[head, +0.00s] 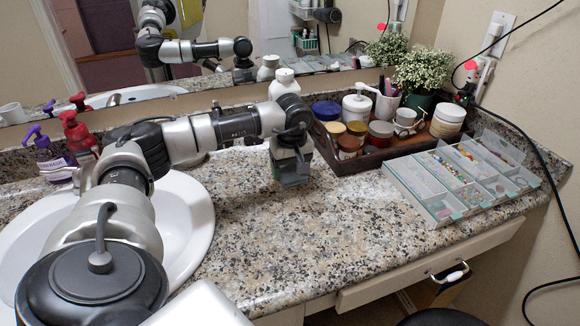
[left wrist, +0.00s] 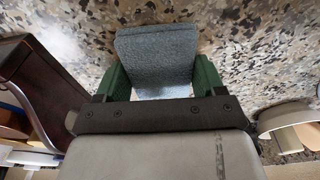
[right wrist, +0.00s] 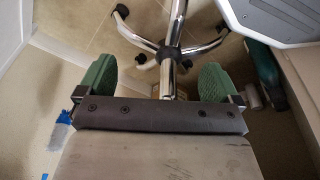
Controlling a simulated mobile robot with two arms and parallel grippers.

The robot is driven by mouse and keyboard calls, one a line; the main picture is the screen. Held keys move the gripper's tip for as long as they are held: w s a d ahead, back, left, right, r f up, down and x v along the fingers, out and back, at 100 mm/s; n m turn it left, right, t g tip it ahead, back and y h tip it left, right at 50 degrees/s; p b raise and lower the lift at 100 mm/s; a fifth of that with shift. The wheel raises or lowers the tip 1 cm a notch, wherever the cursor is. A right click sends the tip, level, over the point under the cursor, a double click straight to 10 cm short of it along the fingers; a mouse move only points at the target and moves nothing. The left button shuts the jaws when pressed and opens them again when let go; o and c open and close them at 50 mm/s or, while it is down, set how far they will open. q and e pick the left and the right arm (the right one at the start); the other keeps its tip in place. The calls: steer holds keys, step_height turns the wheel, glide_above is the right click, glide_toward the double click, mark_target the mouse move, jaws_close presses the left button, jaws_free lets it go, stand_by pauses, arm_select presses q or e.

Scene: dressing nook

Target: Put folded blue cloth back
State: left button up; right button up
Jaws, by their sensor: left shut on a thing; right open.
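The folded blue cloth (left wrist: 158,52) is a grey-blue block between the green fingers of my left gripper (left wrist: 157,72), which is shut on it. In the head view my left gripper (head: 291,172) points down over the granite counter, in front of the dark wooden tray. A small part of the cloth (head: 294,178) seems to show at the fingertips there. I cannot tell whether it touches the counter. My right gripper (right wrist: 157,78) is open and empty, above the floor near a chrome chair base. It is not in the head view.
The dark wooden tray (head: 375,157) holds several jars and bottles behind my left gripper. A compartment box (head: 410,188) of beads lies at right. The white sink (head: 205,222) and soap bottles (head: 78,137) are at left. The counter's middle front (head: 310,235) is clear.

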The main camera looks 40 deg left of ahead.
mark_target(292, 172)
arm_select(q)
steer(key=o, duration=0.8)
steer(key=shift+o, duration=0.2)
arm_select(e)
steer(key=shift+w+r, duration=0.15)
steer(key=shift+w, duration=0.1)
arm_select(q)
steer(key=shift+r, duration=0.1)
arm_select(e)
steer(key=shift+r, duration=0.1)
arm_select(q)
steer(key=shift+r, duration=0.4)
step_height(292, 172, up, 11)
steer(key=d+p, duration=0.1)
steer(key=shift+s+d+p, duration=0.15)
steer(key=shift+s+p, duration=0.15)
steer(key=shift+p, duration=0.05)
arm_select(e)
steer(key=s+f, duration=0.2)
steer(key=f, duration=0.1)
steer(key=s+f, duration=0.1)
steer(key=shift+d+f, duration=0.2)
steer(key=shift+f, duration=0.15)
arm_select(q)
steer(key=shift+r, duration=0.1)
